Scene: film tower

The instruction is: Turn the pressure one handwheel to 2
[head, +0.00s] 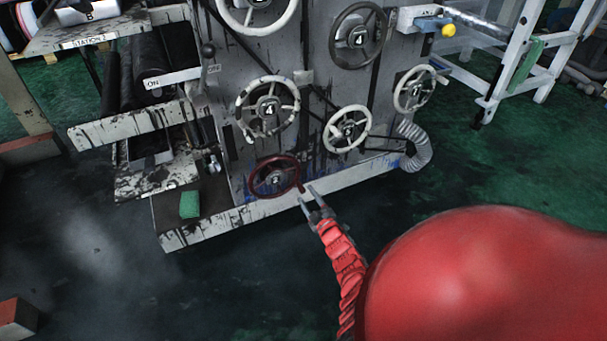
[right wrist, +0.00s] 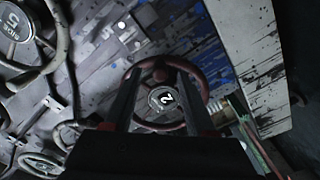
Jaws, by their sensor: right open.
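A dark red handwheel (head: 262,190) sits low on the grey machine panel. In the right wrist view the red handwheel (right wrist: 163,127) shows a round hub with a white mark that looks like a 2. I cannot read a "pressure one" label on it. My right gripper (head: 307,194) is open just right of this wheel's rim in the head view. In the right wrist view its two fingers (right wrist: 160,85) reach over the wheel and hide parts of its left and right rim. I cannot tell whether they touch it. My left gripper is not in view.
Several pale handwheels, one with a 4 on its hub (head: 268,112), sit above. A dark wheel (head: 358,38) is at the top. A grey corrugated hose (head: 416,148) hangs at right. A green block (head: 189,204) rests on the left ledge. Floor in front is clear.

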